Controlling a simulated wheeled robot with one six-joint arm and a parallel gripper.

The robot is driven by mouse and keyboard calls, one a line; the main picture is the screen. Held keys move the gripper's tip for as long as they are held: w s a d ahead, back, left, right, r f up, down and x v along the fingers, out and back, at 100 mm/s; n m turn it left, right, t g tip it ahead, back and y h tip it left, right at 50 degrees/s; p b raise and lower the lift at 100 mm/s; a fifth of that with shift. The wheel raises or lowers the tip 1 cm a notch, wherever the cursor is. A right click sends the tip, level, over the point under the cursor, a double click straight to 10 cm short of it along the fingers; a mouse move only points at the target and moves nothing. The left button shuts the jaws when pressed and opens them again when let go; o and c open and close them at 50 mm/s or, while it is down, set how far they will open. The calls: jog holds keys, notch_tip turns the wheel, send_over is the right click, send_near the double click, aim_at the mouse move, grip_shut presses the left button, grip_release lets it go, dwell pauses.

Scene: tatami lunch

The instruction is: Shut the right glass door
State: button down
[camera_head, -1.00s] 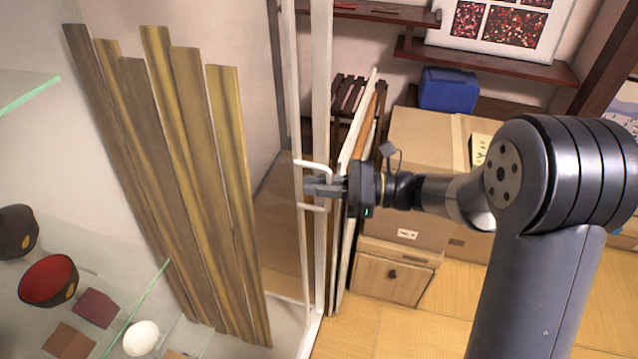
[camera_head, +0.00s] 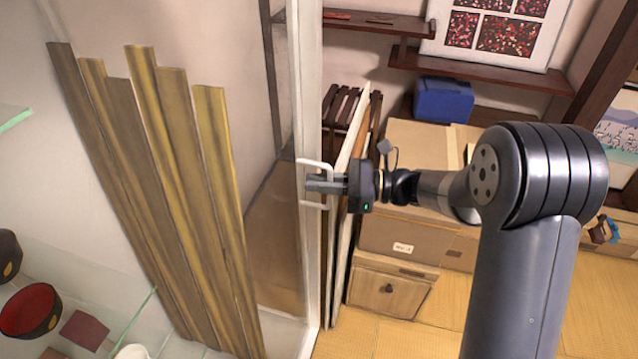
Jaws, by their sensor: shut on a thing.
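The right glass door (camera_head: 290,262) shows in the head view as a clear pane with a white frame edge, just left of the picture's middle. A white bracket handle (camera_head: 315,162) stands out from its frame. My gripper (camera_head: 322,184) reaches in from the right and is shut on the handle, between its upper and lower arms. The fingertips are partly hidden against the frame. I cannot tell from this view how the door's far edge lies.
Tall wooden planks (camera_head: 185,190) lean behind the glass at left. Glass shelves with a red-and-black bowl (camera_head: 30,309) are at lower left. Cardboard boxes (camera_head: 410,225), a small wooden drawer box (camera_head: 388,291) and a blue case (camera_head: 443,99) stand behind my arm. Tatami floor (camera_head: 510,310) is at lower right.

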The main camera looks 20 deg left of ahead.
jog(key=shift+w+r, duration=0.15)
jog(key=shift+w, duration=0.05)
jog(key=c, duration=1.5)
grip_release()
jog(key=shift+w, duration=0.1)
jog(key=shift+d, duration=0.1)
jog(key=b+v, duration=0.1)
jog(key=v, duration=0.9)
jog(key=shift+d+b, duration=0.3)
jog(key=shift+b, duration=0.1)
